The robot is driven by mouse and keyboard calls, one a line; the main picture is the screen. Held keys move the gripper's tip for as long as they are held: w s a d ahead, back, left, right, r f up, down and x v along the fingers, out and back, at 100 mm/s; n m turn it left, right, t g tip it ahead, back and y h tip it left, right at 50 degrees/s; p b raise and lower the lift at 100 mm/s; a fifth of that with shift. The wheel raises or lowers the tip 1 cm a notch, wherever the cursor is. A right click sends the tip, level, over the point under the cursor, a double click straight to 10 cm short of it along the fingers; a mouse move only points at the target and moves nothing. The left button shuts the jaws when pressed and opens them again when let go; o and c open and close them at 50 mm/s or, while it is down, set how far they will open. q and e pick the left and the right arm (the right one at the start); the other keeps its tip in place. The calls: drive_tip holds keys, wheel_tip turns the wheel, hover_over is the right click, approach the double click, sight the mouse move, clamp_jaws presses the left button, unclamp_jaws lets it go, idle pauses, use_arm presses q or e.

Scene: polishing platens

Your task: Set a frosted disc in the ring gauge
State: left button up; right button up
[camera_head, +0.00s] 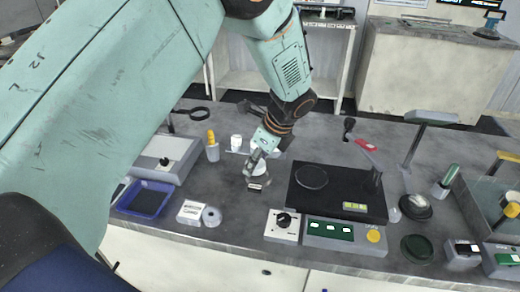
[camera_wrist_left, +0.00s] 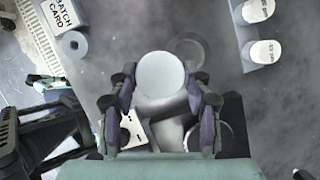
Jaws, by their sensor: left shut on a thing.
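My left gripper (camera_wrist_left: 160,95) is shut on a round white frosted disc (camera_wrist_left: 160,75), which shows face-on between the fingertips in the wrist view. In the head view my left gripper (camera_head: 257,172) is low over the middle of the bench; the disc there is small and partly hidden. A faint, thin ring (camera_wrist_left: 188,50) lies on the grey bench just beyond the disc in the wrist view. A dark ring outline (camera_head: 311,177) shows on the black platen to the right in the head view. I cannot tell which is the ring gauge. My right gripper is not in view.
The black platen machine (camera_head: 338,192) is right of the gripper, with a dial box (camera_head: 283,226) in front. White bottles (camera_head: 236,142) stand behind the gripper.

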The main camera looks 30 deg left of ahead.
use_arm(q)
drive_tip(key=w+f+m+b, duration=0.1)
drive_tip(key=b, duration=0.1)
drive_tip(key=w+a+f+m+t+b, duration=0.1)
drive_tip(key=w+m+b, duration=0.1)
drive_tip(key=w+f+m+b, duration=0.1)
drive_tip(key=m+b, duration=0.1)
drive_tip(key=shift+w+a+f+t+h, duration=0.2)
drive_tip(key=shift+a+f+t+h, duration=0.1)
drive_tip(key=shift+f+t, duration=0.1)
idle(0.5)
drive_tip(key=shift+d+r, duration=0.1)
drive_tip(key=shift+f, duration=1.05)
idle(0.7)
drive_tip(key=shift+f+p, duration=0.4)
drive_tip(key=shift+p, duration=0.15)
idle(1.4)
drive_tip(key=o, duration=1.3)
